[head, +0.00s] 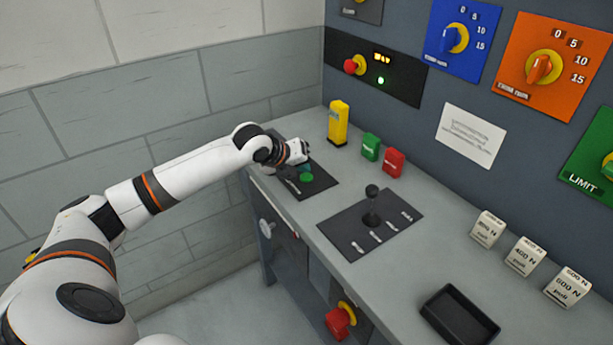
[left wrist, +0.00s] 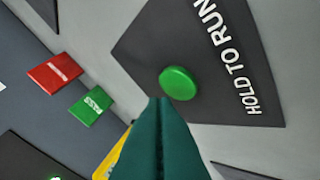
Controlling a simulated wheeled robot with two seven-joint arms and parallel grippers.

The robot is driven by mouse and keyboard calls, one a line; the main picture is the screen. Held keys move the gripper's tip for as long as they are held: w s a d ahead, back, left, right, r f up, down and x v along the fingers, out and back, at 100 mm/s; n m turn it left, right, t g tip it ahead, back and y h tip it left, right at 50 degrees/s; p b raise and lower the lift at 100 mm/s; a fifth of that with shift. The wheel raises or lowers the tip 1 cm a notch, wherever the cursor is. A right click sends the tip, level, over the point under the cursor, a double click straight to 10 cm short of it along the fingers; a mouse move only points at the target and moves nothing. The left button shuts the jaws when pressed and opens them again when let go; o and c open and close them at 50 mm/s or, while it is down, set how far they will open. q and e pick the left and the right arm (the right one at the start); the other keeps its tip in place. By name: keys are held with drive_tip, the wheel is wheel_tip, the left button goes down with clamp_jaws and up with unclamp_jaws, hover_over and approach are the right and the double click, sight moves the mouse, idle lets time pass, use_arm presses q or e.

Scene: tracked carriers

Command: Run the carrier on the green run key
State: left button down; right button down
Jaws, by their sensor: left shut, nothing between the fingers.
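The green run key (head: 306,177) is a round button on a dark plate (head: 318,185) at the far left end of the grey bench. In the left wrist view the key (left wrist: 177,83) sits on the plate (left wrist: 215,55) lettered "HOLD TO RUN". My left gripper (head: 305,167) is shut and empty, close by the key on its far side in the head view. Its teal fingertips (left wrist: 160,103) overlap the key's lower edge in the wrist view; I cannot tell whether they touch it. No carrier can be made out. My right gripper is not in view.
A lever plate (head: 370,223) with an upright black joystick lies to the right. A yellow block (head: 338,122), a green block (head: 370,147) and a red block (head: 393,162) stand behind. White weight blocks (head: 524,256) and a black tray (head: 459,316) are further right.

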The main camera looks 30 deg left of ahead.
use_arm(q)
drive_tip(key=shift+f, duration=0.4)
drive_tip(key=shift+f, duration=0.1)
idle(0.4)
drive_tip(key=shift+f, duration=0.5)
idle(1.5)
idle(2.3)
drive_tip(key=shift+r+p, duration=1)
drive_tip(key=shift+p, duration=0.4)
drive_tip(key=shift+r, duration=0.1)
